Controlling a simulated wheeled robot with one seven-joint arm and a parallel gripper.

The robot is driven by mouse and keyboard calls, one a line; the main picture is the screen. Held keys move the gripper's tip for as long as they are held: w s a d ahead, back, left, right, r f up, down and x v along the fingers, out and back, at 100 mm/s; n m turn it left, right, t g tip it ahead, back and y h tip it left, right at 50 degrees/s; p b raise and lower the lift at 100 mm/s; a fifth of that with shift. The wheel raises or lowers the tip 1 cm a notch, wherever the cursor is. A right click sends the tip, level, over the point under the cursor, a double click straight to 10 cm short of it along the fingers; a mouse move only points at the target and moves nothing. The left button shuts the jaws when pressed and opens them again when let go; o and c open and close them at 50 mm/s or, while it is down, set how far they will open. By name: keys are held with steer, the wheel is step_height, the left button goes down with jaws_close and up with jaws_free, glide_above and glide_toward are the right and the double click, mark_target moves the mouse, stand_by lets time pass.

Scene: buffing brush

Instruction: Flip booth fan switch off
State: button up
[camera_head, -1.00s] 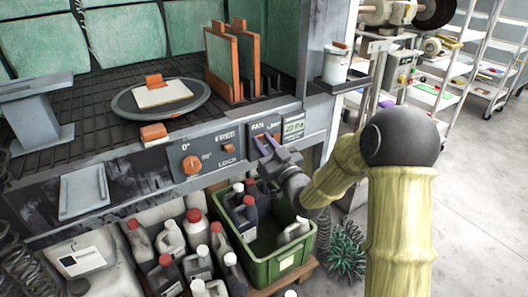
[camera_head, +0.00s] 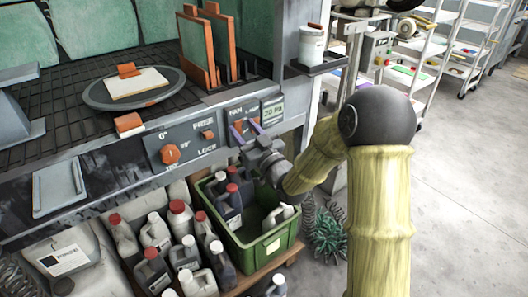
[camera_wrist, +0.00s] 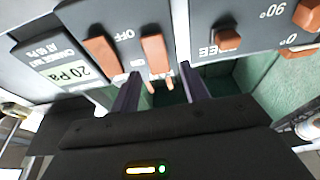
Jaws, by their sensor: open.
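The fan switch (camera_wrist: 155,53) is an orange rocker on the grey booth panel in the wrist view, beside the lettering OFF. A second orange rocker (camera_wrist: 101,55) stands left of it, by the 20 Pa display. My gripper (camera_wrist: 160,75) is open, its two purple fingers reaching toward the panel either side of the fan switch's line. No contact can be made out. In the head view my gripper (camera_head: 247,128) is at the FAN and LAMP part of the panel and hides the switches.
An orange dial (camera_head: 170,154) and a smaller FREE/LOCK knob (camera_head: 208,134) are left of the gripper on the panel. A green crate (camera_head: 262,248) with bottles sits below. A shelf with a white jar (camera_head: 312,45) juts out at right.

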steer(key=b+v, duration=1.4)
steer(key=v, duration=0.2)
steer(key=shift+s+d+b, duration=0.2)
steer(key=shift+s+b, duration=0.05)
steer(key=shift+b, duration=0.05)
stand_by(0.4)
